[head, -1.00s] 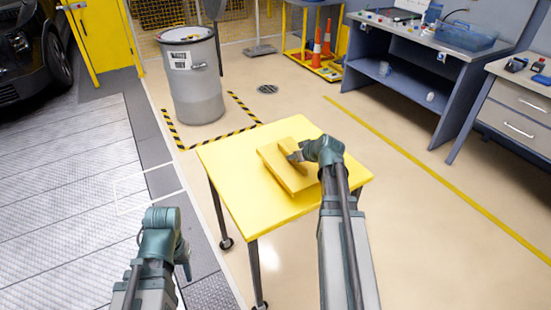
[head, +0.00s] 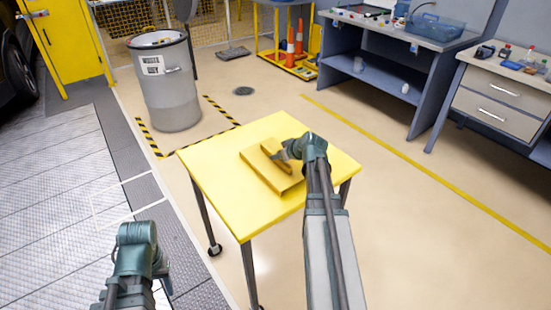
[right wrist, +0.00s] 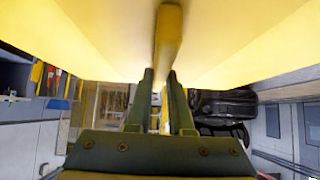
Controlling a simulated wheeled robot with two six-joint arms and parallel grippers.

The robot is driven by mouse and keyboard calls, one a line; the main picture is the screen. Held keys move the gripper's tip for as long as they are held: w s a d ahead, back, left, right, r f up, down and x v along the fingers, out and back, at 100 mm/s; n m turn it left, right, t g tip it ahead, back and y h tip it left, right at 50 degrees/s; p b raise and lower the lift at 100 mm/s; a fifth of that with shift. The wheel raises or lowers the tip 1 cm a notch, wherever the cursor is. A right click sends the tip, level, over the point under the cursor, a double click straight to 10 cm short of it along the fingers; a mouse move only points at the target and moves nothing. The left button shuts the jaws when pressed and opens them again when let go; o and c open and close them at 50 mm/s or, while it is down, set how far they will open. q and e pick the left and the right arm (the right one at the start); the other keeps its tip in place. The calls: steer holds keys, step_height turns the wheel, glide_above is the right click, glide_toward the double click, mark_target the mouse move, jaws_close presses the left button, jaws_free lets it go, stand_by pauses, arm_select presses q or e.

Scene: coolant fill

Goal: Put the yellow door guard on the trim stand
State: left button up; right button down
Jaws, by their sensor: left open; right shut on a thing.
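The yellow door guard (head: 258,168) is a flat slab with a raised handle (head: 270,147). In the head view it is over the yellow table-like trim stand (head: 215,170), near the middle of its top. I cannot tell whether it rests on the top or hangs just above. My right gripper (head: 283,155) is shut on the guard's handle. In the right wrist view the guard (right wrist: 90,35) fills the upper part, its handle (right wrist: 168,35) running down between my right fingers (right wrist: 160,78). My left gripper (head: 163,272) is open and empty, left of the stand.
A grey drum (head: 165,85) stands behind the stand, inside black-and-yellow floor tape. A blue workbench (head: 385,85) and a drawer cabinet (head: 495,95) stand at right. Orange cones (head: 290,50) are at the back. The floor right of the stand is clear.

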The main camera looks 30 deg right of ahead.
steer(key=shift+f, duration=0.15)
steer(key=c, duration=0.8)
jaws_free()
steer(key=shift+r, duration=0.35)
steer(key=shift+p+v, duration=4.05)
steer(key=shift+v, duration=1.85)
steer(key=shift+f, duration=0.1)
